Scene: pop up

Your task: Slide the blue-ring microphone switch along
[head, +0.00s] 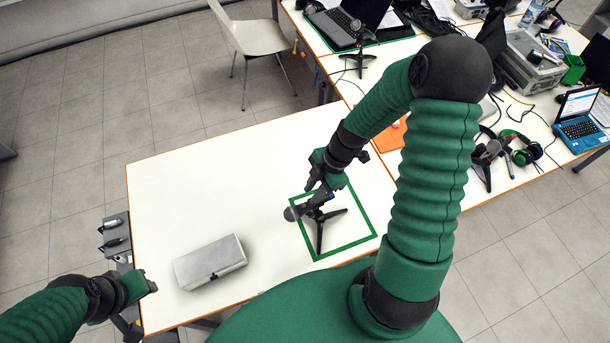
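A dark microphone (292,213) with a rounded head rests on a small black tripod (320,229) on the white table. It stands inside a green square outline (347,247) marked on the table top. My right gripper (318,190) is over the microphone's body from above, at or very near it; the fingers and the switch overlap, so contact is unclear. A small bit of blue (330,197) shows beside the fingers; the rest of the switch is hidden. My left gripper (150,284) is at the table's left edge, away from the microphone, its fingers too small to judge.
A silver-grey case (210,262) lies on the table left of the microphone. The back left of the table (190,180) is clear. Another table behind on the right holds laptops, headphones (527,148) and cables. A white chair (258,38) stands behind.

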